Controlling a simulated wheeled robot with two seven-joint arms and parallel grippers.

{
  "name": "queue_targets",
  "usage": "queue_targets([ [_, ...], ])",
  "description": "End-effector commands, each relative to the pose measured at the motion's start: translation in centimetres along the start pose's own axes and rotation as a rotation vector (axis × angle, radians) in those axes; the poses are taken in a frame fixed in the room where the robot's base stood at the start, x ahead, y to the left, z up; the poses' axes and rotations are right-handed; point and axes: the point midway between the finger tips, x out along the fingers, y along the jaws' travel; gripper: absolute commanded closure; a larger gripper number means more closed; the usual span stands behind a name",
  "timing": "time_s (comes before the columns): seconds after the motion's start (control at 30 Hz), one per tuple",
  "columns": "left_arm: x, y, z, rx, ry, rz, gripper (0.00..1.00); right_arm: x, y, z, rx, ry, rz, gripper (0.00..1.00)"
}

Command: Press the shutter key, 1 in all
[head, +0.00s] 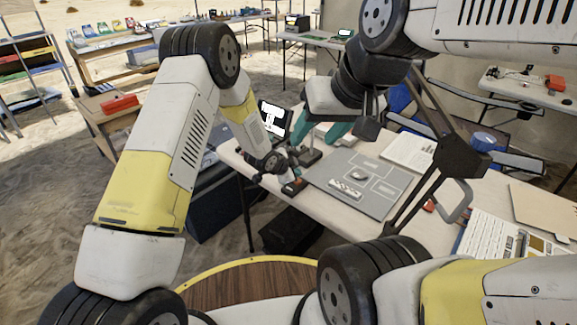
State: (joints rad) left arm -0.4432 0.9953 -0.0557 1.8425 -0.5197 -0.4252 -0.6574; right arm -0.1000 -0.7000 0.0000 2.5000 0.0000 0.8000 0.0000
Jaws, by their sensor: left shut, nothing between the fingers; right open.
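A small dark stand (308,153) is beside the left fingertips.
A tablet-like screen (273,118) stands behind.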

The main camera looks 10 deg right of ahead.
Motion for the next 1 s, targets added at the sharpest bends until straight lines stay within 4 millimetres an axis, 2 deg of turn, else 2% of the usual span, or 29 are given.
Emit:
queue_targets([
  [1.0,0.59,0.41,0.41,0.0,0.001,-0.001,1.0,0.0,0.0,0.0,0.0,0.0,0.0,0.48],
])
